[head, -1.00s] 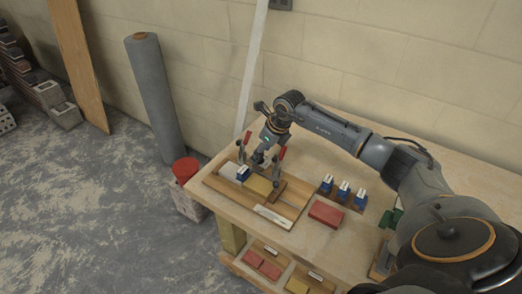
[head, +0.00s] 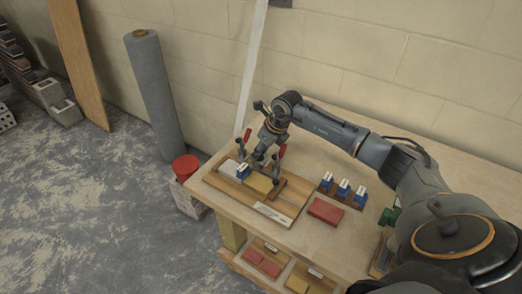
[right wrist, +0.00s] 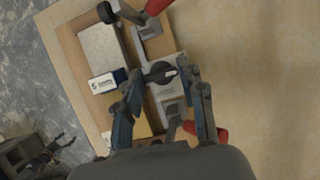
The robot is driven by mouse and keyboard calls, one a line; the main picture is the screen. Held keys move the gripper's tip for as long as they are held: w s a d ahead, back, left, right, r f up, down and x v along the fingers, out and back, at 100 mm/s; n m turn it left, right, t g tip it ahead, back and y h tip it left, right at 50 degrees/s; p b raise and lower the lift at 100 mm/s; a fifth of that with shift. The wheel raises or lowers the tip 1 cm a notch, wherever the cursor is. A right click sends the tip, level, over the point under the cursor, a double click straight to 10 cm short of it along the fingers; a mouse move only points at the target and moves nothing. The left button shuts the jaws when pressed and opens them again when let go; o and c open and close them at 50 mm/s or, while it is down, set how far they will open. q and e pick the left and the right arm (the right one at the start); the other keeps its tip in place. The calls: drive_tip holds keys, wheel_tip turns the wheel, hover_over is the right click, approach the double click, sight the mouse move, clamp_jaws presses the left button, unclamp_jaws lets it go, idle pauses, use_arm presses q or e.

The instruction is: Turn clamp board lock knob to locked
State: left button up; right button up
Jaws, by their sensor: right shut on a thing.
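The clamp board (head: 286,208) lies on the table's left part, with a grey block and a yellow block on it. The lock knob (right wrist: 158,72) is a dark round knob with a white mark, on a light metal plate in the right wrist view. My right gripper (right wrist: 160,80) points down over the board with its fingers on both sides of the knob, shut on it. In the head view the right gripper (head: 258,158) hides the knob. Red-handled clamps (right wrist: 190,128) stand at both ends of the metal plate. My left gripper is not in view.
A blue and white block (right wrist: 108,81) sits on the board close to the gripper. Several similar blocks (head: 343,189) stand in a rack to the right, near a red brick (head: 325,211).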

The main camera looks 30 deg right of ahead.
drive_tip(key=m+h, duration=0.1)
drive_tip(key=m, duration=0.2)
drive_tip(key=shift+a+f+b, duration=0.1)
drive_tip(key=shift+a+b, duration=0.05)
drive_tip(key=shift+b, duration=0.25)
drive_tip(key=m+h+b, duration=0.1)
drive_tip(key=m, duration=0.3)
drive_tip(key=shift+a+h+b, duration=0.1)
drive_tip(key=shift+h+b, duration=0.25)
drive_tip(key=shift+h, duration=0.05)
drive_tip(key=m+h+b, duration=0.1)
drive_tip(key=m, duration=0.1)
drive_tip(key=m+g+h+b, duration=0.1)
drive_tip(key=m+b, duration=0.1)
drive_tip(key=m, duration=0.1)
drive_tip(key=shift+w+a+m, duration=0.1)
drive_tip(key=shift+a+m, duration=0.05)
drive_tip(key=shift+m, duration=0.15)
drive_tip(key=m+b, duration=0.1)
drive_tip(key=m, duration=0.1)
drive_tip(key=m+g+b, duration=0.1)
drive_tip(key=m, duration=0.1)
drive_tip(key=shift+m+g+h, duration=0.3)
drive_tip(key=shift+h, duration=0.1)
drive_tip(key=o, duration=1.2)
drive_tip(key=shift+w, duration=0.1)
drive_tip(key=shift+c, duration=0.2)
